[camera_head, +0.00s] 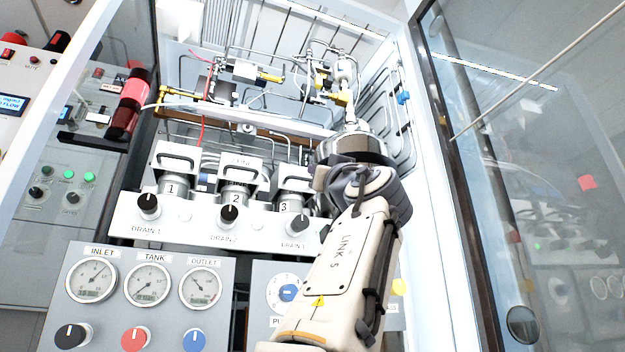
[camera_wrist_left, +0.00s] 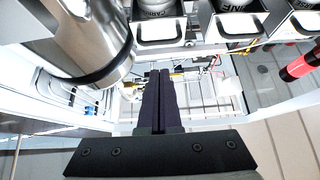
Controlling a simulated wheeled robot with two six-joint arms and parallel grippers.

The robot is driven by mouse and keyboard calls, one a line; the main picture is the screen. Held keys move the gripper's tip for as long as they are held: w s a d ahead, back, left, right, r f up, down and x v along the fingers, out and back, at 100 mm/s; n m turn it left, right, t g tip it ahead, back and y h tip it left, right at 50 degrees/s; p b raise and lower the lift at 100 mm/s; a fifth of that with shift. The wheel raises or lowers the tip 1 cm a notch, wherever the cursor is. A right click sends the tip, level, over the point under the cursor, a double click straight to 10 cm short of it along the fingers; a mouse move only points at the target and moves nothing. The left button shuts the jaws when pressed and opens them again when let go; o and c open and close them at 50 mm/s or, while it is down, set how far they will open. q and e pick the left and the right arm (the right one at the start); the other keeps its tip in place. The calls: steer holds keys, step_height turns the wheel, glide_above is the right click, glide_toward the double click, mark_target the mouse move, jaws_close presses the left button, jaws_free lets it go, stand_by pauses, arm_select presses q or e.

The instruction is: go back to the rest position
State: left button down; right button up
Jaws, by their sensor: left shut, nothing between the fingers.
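My left arm (camera_head: 345,255) reaches up from the bottom of the head view, in front of the right part of the panel. Its wrist (camera_head: 352,150) is beside the third canister, and the fingers are not clear there. In the left wrist view my left gripper (camera_wrist_left: 160,78) has its two dark fingers together, with nothing between them. A large silver cylinder (camera_wrist_left: 85,40) stands close beside the fingers. I do not see my right gripper.
Canisters with handled brackets (camera_head: 175,160) stand above a white drain-knob panel (camera_head: 185,222). Gauges (camera_head: 148,284) and coloured knobs are below. Metal tubing and valves (camera_head: 262,75) fill the cabinet's back. A glass door (camera_head: 530,150) stands open at the right. A red-and-black cylinder (camera_head: 131,98) is at the left.

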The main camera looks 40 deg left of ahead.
arm_select(q)
steer(key=shift+b+v, duration=0.55)
steer(key=shift+v, duration=0.6)
arm_select(e)
steer(key=shift+f, duration=0.95)
arm_select(q)
steer(key=shift+a+f, duration=0.1)
steer(key=shift+f, duration=0.1)
